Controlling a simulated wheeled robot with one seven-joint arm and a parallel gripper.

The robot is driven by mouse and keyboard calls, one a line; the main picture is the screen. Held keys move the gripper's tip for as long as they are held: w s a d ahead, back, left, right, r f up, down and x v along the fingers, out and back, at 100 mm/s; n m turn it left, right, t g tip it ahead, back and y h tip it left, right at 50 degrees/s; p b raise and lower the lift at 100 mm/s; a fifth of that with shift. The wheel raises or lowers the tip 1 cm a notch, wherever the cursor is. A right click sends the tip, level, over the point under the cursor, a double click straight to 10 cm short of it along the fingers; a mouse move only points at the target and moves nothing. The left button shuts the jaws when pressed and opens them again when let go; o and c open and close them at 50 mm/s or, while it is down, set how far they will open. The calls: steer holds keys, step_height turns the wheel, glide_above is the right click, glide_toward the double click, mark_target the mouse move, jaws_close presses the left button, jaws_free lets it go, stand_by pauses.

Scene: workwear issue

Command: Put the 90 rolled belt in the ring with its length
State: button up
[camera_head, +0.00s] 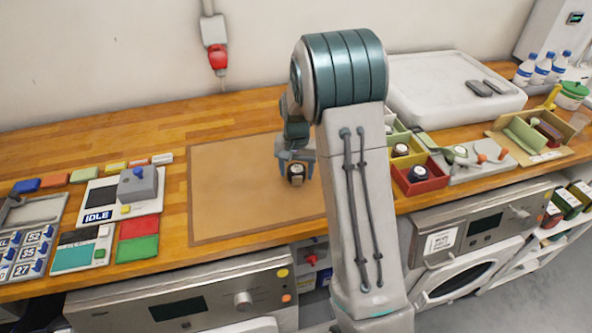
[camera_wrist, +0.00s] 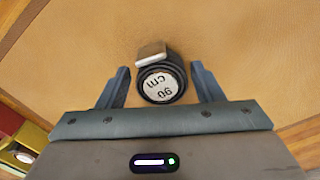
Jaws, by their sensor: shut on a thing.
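The 90 rolled belt (camera_wrist: 161,84) is a dark coil with a white top label reading "90 cm" and a pale metal buckle on its rim. My gripper (camera_wrist: 162,82) is shut on it, with one finger on each side. In the head view the belt (camera_head: 296,174) is in my gripper (camera_head: 296,166) over the right part of the tan mat (camera_head: 235,190). I cannot tell whether it touches the mat. A red box (camera_head: 424,183) and a yellow box (camera_head: 406,160) at the right each hold a dark coil with a pale top. No ring marked 90 can be made out.
A grey board (camera_head: 473,168) with orange knobs and a cardboard tray (camera_head: 548,153) stand right of the boxes. A white bin (camera_head: 440,75) is behind them. Coloured panels and a numbered rack (camera_head: 30,245) are at the left. The mat's left part is clear.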

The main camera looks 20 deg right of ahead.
steer(key=shift+f, duration=0.6)
steer(key=shift+f, duration=0.1)
steer(key=shift+f, duration=0.15)
steer(key=o, duration=1)
steer(key=shift+o, duration=0.2)
steer(key=shift+r, duration=0.2)
